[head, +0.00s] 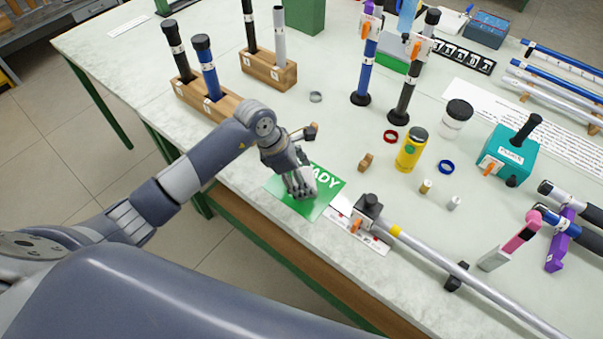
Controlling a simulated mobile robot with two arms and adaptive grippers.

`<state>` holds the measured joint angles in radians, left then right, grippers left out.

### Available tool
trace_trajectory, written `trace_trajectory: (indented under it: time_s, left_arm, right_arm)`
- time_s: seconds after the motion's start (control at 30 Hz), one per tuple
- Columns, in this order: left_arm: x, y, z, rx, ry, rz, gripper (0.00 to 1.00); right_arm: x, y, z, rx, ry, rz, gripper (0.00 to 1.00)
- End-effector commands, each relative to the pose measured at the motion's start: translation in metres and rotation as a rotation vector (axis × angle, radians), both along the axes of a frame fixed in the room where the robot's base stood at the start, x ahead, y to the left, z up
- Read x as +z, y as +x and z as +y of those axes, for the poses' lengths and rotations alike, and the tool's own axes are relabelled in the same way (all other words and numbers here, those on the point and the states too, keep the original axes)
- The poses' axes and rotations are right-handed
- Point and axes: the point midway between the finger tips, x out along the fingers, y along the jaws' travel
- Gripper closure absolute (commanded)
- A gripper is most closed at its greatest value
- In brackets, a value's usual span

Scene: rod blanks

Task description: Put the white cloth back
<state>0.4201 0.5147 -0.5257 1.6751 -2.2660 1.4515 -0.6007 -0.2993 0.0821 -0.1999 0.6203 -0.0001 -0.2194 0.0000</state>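My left gripper (299,190) points down over the green card (325,200) near the table's front edge. A small white patch (307,177) shows beside and behind its fingers; this may be the white cloth, mostly hidden by the gripper. I cannot tell whether the fingers are shut on it or only around it. The card's lettering is partly covered, with "ADY" showing. My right gripper is not in view.
Wooden blocks (222,108) with upright rods stand on the left. A clamped silver rod (440,262) lies right of the card. A yellow canister (411,150), teal box (507,153) and rings stand farther right. The tabletop between the blocks and canister is mostly clear.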

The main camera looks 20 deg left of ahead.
Motion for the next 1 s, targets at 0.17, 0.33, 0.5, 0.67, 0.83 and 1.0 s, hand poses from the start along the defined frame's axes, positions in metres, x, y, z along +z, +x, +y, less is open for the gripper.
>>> trace_trajectory:
  time_s: [0.17,0.33,0.5,0.67,0.83,1.0]
  left_arm:
    - [-0.001,0.000,0.000,0.000,0.000,-0.001,0.51]
    - [-0.002,0.000,0.000,0.000,0.000,-0.001,0.09]
    - [-0.002,0.000,0.000,0.000,0.000,0.000,0.09]
    - [-0.002,0.000,0.000,0.000,0.000,0.000,0.09]
    - [0.003,0.000,0.001,0.001,0.001,-0.002,0.09]
    - [0.029,-0.004,0.012,0.000,0.003,-0.006,0.09]
  right_arm:
    - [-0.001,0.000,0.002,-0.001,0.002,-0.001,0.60]
    - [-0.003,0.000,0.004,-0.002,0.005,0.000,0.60]
    - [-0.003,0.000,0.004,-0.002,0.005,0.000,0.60]
    - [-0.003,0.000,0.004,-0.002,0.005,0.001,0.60]
    - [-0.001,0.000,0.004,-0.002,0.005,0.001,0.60]
    - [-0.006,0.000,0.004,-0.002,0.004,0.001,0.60]
